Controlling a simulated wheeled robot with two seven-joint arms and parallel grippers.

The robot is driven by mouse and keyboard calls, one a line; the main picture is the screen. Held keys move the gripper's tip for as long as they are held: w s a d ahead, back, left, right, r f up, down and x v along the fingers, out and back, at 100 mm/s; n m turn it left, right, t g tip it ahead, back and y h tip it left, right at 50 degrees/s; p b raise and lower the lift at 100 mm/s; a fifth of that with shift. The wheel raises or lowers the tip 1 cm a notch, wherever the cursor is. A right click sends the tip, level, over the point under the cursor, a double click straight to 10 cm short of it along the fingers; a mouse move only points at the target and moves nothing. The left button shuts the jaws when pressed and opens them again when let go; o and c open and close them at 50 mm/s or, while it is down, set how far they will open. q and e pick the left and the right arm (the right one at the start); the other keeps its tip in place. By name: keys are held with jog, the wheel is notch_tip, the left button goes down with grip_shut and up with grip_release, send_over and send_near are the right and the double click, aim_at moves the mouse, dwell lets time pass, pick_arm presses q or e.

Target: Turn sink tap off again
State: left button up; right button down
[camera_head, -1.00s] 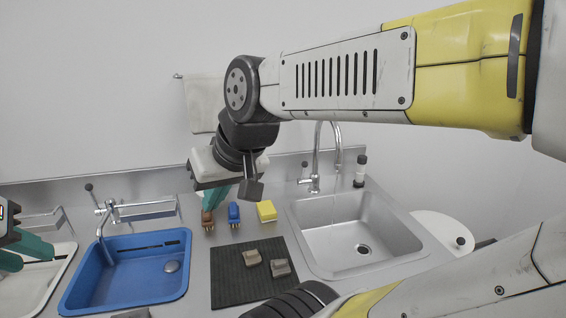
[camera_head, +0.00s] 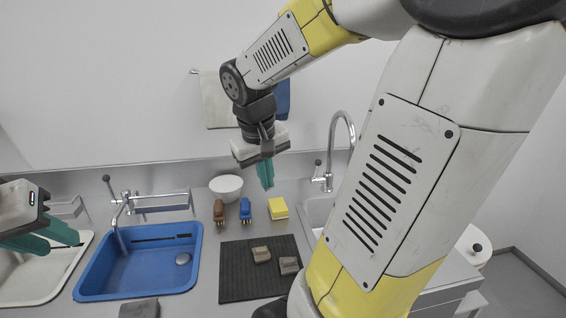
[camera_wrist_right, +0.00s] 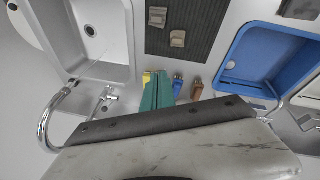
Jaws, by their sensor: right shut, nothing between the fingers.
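The sink tap, a chrome gooseneck (camera_head: 335,150) with a dark-tipped lever (camera_head: 318,168), stands behind the steel sink (camera_head: 312,212). In the right wrist view the tap's spout (camera_wrist_right: 50,118) curves at the left, beside the sink (camera_wrist_right: 62,35). My right arm hides most of the sink in the head view. My right gripper (camera_head: 266,178) is shut and empty, left of the tap and above the brushes. Its teal fingers (camera_wrist_right: 157,92) lie together in the wrist view. My left gripper (camera_head: 48,238) is open and empty at the far left.
A blue basin (camera_head: 90,280) with another tap (camera_head: 118,205) is at left.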

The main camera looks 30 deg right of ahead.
jog(key=w+d+f+g+h, duration=0.1)
jog(key=w+d+f+h, duration=0.15)
jog(key=w+d, duration=0.25)
jog(key=w+d+f+n+g+h, duration=0.1)
jog(key=w+d+f+h, duration=0.1)
jog(key=w+d+h, duration=0.3)
jog(key=w+d+f+g+h, duration=0.1)
jog(key=w+d+f+h, duration=0.15)
jog(key=w+d, duration=0.35)
jog(key=n+t+h, duration=0.3)
jog(key=h, duration=0.1)
send_near(316, 172)
jog(key=w+a+r, duration=0.2)
jog(key=w+r, duration=0.1)
jog(key=w, duration=0.2)
jog(key=shift+s+d+r, duration=0.1)
jog(key=shift+d, duration=0.05)
jog(key=shift+d, duration=0.1)
jog(key=s+d, duration=0.2)
jog(key=d, duration=0.7)
